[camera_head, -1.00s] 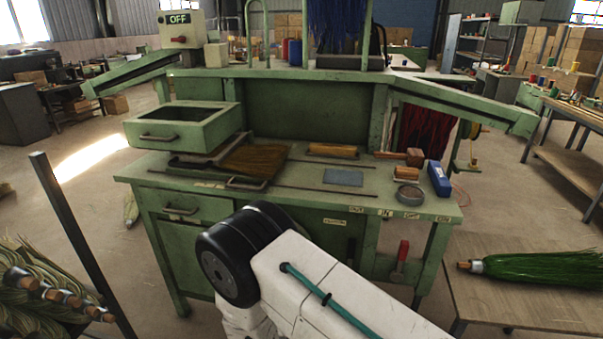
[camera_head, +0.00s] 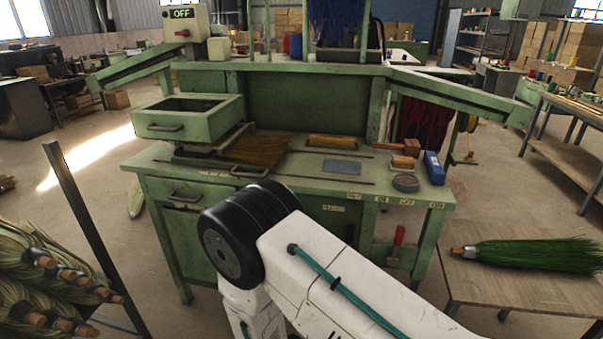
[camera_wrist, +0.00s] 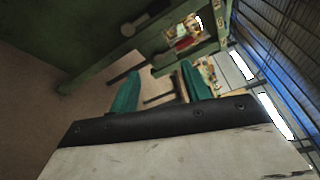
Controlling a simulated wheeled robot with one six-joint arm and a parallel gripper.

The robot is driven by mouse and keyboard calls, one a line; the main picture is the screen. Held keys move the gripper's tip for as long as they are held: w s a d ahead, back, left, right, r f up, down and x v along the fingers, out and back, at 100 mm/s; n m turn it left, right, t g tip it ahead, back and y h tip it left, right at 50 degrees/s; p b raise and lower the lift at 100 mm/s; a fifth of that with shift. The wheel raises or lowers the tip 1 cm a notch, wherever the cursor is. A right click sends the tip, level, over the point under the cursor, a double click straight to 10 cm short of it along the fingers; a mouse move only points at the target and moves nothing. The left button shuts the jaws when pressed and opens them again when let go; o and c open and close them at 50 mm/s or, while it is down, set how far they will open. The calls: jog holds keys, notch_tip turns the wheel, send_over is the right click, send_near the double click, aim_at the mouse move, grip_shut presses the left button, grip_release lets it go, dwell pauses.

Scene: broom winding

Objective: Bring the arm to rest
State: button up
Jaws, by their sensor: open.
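My arm is folded low in front of the green workbench (camera_head: 300,182) in the head view, and its end is out of sight there. In the wrist view my gripper (camera_wrist: 160,90) shows two teal fingers spread apart with nothing between them. Beyond the fingers lie the floor, green bench parts and a blurred cluttered surface. The gripper touches nothing that I can see.
A green-bristled broom (camera_head: 535,254) lies on a low table (camera_head: 490,290) at the right. Several straw bundles (camera_head: 40,280) sit at the lower left beside a dark post (camera_head: 92,225). Open floor (camera_head: 90,190) lies left of the bench.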

jog(key=s+d+r+m+g+h, duration=0.2)
jog(key=s+d+r+m+g, duration=0.2)
jog(key=d+r+m+g, duration=0.5)
jog(key=s+d+r+m+g+h, duration=0.2)
jog(key=s+d+r+m+g, duration=0.3)
jog(key=r+m, duration=0.8)
jog(key=s+d+r+m+y, duration=0.4)
jog(key=s+r+m+y, duration=0.2)
jog(key=r+m, duration=0.3)
jog(key=s+d+r+m+y, duration=0.4)
jog(key=s+r+m+y, duration=0.3)
jog(key=m, duration=0.6)
notch_tip(320, 180, up, 2)
jog(key=shift+s+r, duration=0.2)
jog(key=shift+s, duration=1.05)
